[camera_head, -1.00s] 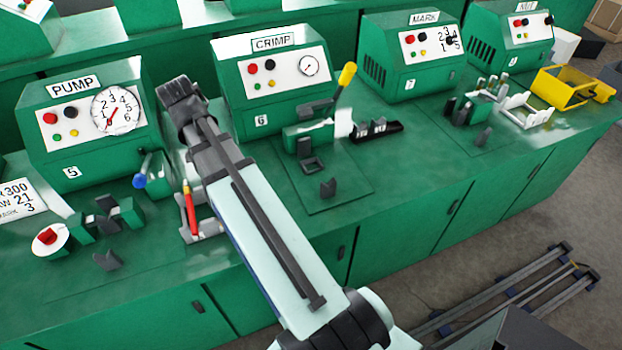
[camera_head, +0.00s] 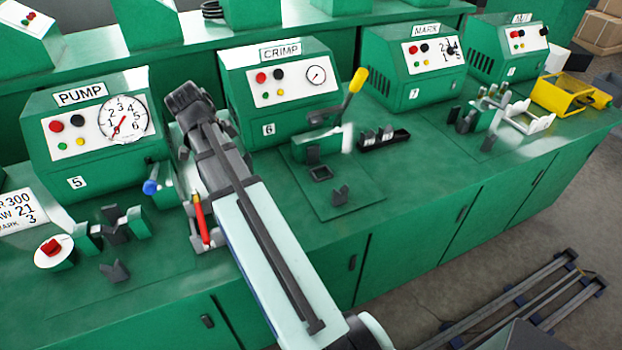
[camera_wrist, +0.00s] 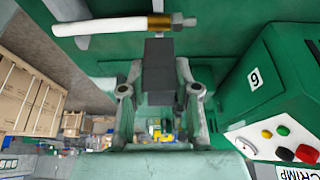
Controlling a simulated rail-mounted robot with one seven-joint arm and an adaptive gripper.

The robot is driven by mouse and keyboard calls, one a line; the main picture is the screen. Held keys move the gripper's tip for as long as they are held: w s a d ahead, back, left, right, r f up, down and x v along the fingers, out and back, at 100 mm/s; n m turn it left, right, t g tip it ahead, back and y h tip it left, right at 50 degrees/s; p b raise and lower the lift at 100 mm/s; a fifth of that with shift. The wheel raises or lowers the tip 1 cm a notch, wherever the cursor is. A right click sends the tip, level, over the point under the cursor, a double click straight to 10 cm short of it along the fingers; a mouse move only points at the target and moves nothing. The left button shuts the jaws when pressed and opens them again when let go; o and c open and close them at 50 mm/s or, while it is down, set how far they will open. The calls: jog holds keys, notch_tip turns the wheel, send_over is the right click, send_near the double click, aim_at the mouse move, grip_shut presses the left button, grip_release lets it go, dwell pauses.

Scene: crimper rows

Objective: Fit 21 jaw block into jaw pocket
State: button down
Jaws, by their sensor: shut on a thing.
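My gripper (camera_wrist: 157,92) is shut on a dark grey block (camera_wrist: 158,65), which stands up between the two fingers in the wrist view. The block's number is not readable. In the head view my arm covers the gripper and the block. The CRIMP machine (camera_head: 285,85) has a green press (camera_head: 317,143) with a yellow-knobbed lever in front. A small dark square frame (camera_head: 320,173) lies before the press; I cannot tell whether it is the jaw pocket. A black rack (camera_head: 384,140) with dark blocks lies right of the press.
A white hose with a brass end (camera_wrist: 130,25) crosses the top of the wrist view. The PUMP machine (camera_head: 90,125), a blue-knobbed lever (camera_head: 151,187) and a red tool (camera_head: 199,218) are near my arm. A dark V-shaped rest (camera_head: 340,194) stands on the crimp plate. The bench front right is clear.

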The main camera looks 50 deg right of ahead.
jog(key=shift+a, duration=0.15)
jog(key=shift+f, duration=0.15)
jog(key=s+d+f+h+p, duration=0.1)
jog(key=s+d+f+p, duration=0.1)
jog(key=d, duration=0.4)
jog(key=s+d+f+g+h+p, duration=0.1)
jog(key=s+d+p, duration=0.1)
jog(key=s+d, duration=0.2)
jog(key=s+d+f+h+p, duration=0.1)
jog(key=s+d, duration=0.3)
jog(key=d, duration=0.5)
jog(key=shift+s+d+f+g+p, duration=0.1)
jog(key=shift+d+f+g+p, duration=0.15)
jog(key=shift+f+p, duration=0.4)
jog(key=shift+s+d+f, duration=0.15)
jog(key=shift+s+f, duration=0.05)
jog(key=shift+f, duration=0.8)
jog(key=shift+s+d+r+t+y+p, duration=0.15)
jog(key=shift+d+t+y+p, duration=0.15)
jog(key=shift+y+p, duration=0.2)
jog(key=shift+s+d+r+t+y+p, duration=0.15)
jog(key=shift+d+y+p, duration=0.1)
jog(key=shift+y+p, duration=0.25)
jog(key=shift+d+y+p, duration=0.2)
jog(key=shift+y+p, duration=0.1)
jog(key=shift+p, duration=0.1)
jog(key=shift+f+t+y, duration=0.2)
jog(key=shift+t+y, duration=0.1)
jog(key=shift+t, duration=0.1)
jog(key=shift+f, duration=1.45)
